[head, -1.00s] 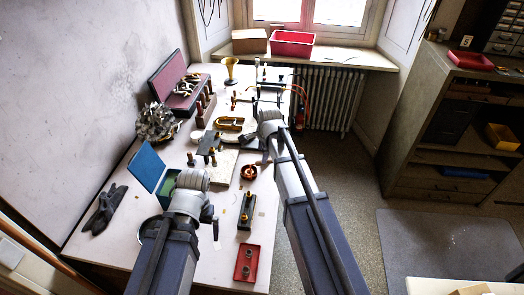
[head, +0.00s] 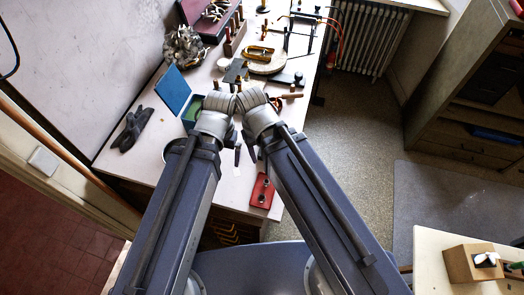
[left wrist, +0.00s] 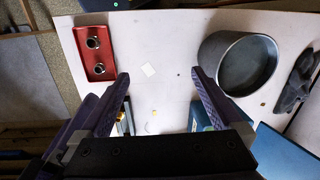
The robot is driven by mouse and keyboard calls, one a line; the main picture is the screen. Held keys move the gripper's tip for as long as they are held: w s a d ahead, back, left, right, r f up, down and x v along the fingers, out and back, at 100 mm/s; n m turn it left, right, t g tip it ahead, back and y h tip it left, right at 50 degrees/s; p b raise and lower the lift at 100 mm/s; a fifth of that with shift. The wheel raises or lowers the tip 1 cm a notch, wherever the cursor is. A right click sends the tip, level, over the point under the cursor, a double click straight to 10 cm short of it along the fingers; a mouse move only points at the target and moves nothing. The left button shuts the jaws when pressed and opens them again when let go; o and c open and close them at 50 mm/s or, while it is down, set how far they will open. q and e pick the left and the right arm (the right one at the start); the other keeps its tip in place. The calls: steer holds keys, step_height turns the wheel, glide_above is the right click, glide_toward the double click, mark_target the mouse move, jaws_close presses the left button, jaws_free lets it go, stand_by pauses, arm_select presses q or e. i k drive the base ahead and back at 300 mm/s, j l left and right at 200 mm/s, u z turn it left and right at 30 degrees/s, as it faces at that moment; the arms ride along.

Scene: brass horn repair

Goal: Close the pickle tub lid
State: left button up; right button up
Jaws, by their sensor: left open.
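The pickle tub (head: 192,112) is a box with a green inside, on the bench to the left of my left wrist. Its blue lid (head: 173,90) stands tilted up and open on the far-left side. My left arm hides part of the tub. In the left wrist view the blue lid (left wrist: 285,152) shows at lower right, and part of the tub (left wrist: 200,116) shows behind a finger. My left gripper (left wrist: 160,74) is open and empty over the bench, apart from the lid. My right gripper (head: 250,143) is close beside the left one; its jaws are not clear.
A round grey pan (left wrist: 240,62) and dark gloves (head: 131,129) lie near the tub. A red tray (head: 261,191) with two metal fittings is near the bench's front edge. A wooden turntable with a brass part (head: 261,54) and a metal heap (head: 184,46) stand farther back.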

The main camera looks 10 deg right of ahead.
mark_target(172, 87)
steer(key=k+z, duration=0.15)
steer(key=k, duration=0.5)
steer(key=z, duration=1.1)
steer(key=k+j, duration=0.15)
steer(key=j, duration=0.3)
steer(key=k+j, duration=0.15)
steer(key=j, duration=0.3)
steer(key=k+j, duration=0.2)
steer(key=j, duration=0.3)
steer(key=k+j, duration=0.15)
steer(key=j, duration=0.3)
steer(key=k+j, duration=0.15)
steer(key=j, duration=0.3)
steer(key=k+j, duration=0.15)
steer(key=j, duration=0.3)
steer(key=k+j, duration=0.2)
steer(key=j, duration=0.3)
steer(key=k+j, duration=0.15)
steer(key=j, duration=0.3)
